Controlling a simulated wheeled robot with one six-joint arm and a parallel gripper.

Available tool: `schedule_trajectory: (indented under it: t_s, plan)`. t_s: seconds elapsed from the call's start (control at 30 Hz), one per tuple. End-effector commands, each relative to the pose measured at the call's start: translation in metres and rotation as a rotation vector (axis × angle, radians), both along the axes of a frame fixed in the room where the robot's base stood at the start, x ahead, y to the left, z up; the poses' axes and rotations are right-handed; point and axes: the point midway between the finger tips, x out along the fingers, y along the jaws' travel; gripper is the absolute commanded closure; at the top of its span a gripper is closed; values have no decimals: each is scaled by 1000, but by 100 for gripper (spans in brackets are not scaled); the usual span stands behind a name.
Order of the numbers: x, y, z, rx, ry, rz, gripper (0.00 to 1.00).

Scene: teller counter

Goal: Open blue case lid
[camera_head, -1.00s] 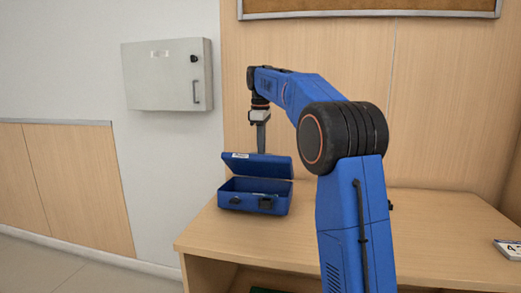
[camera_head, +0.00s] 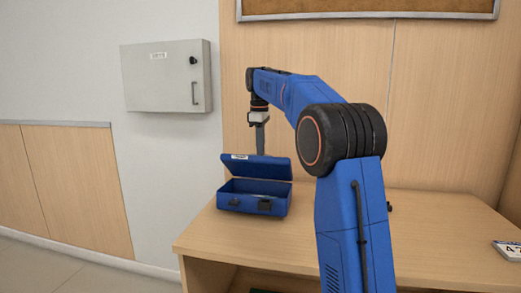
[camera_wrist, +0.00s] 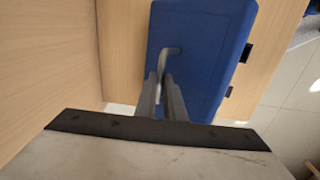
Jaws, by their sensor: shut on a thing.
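The blue case (camera_head: 234,204) stands on the wooden counter near its left end, with dark latches on its front. Its lid (camera_head: 240,168) is raised at a slant, and the case interior shows below it. My gripper (camera_head: 260,152) comes down from above onto the top of the lid. In the wrist view, my gripper (camera_wrist: 163,88) is shut on a thin grey curved handle (camera_wrist: 172,50) on the blue lid (camera_wrist: 205,50). The jaws partly hide the handle.
The counter (camera_head: 440,225) is clear to the right, apart from a small numbered card (camera_head: 508,250) at the right edge. A grey wall cabinet (camera_head: 160,85) hangs at upper left. A wooden panel wall (camera_head: 440,90) stands behind the counter.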

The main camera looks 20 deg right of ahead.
Motion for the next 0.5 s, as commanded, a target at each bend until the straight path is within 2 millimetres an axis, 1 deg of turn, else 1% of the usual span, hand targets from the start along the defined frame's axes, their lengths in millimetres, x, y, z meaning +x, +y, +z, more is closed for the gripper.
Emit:
schedule_trajectory:
  t_s: [0.03, 0.37, 0.4, 0.43, 0.47, 0.5]
  plan:
    - [0, -1, -3, -1, 6, -1, 100]
    - [0, -1, -3, -1, 6, -1, 100]
    - [0, -1, -3, -1, 6, -1, 84]
    - [0, -1, -3, -1, 6, -1, 77]
    - [0, -1, -3, -1, 6, -1, 72]
    - [0, -1, -3, -1, 4, -1, 72]
